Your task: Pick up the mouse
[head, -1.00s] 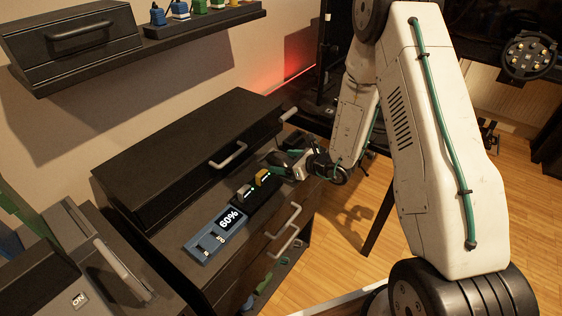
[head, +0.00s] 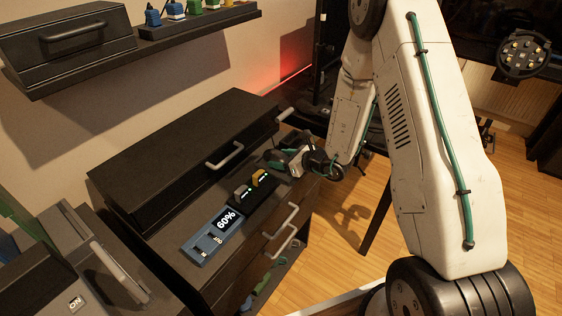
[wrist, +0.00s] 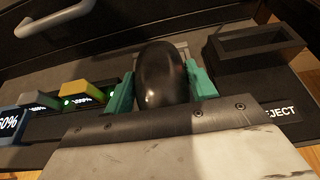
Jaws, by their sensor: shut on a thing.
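The mouse (wrist: 162,76) is a dark, glossy, rounded thing in the wrist view. It sits between the two green fingers of my gripper (wrist: 160,88), which is shut on it. In the head view my gripper (head: 284,157) is at the right end of the dark cabinet top, just past the small row of coloured blocks. The mouse is hard to make out there, small and dark among the fingers. I cannot tell whether it still touches the surface.
A blue panel reading 60% (head: 214,237) and a strip with a grey and a yellow block (head: 259,177) lie left of my gripper. A dark box marked EJECT (wrist: 262,70) stands close on its right in the wrist view. A handled black case (head: 180,150) is behind.

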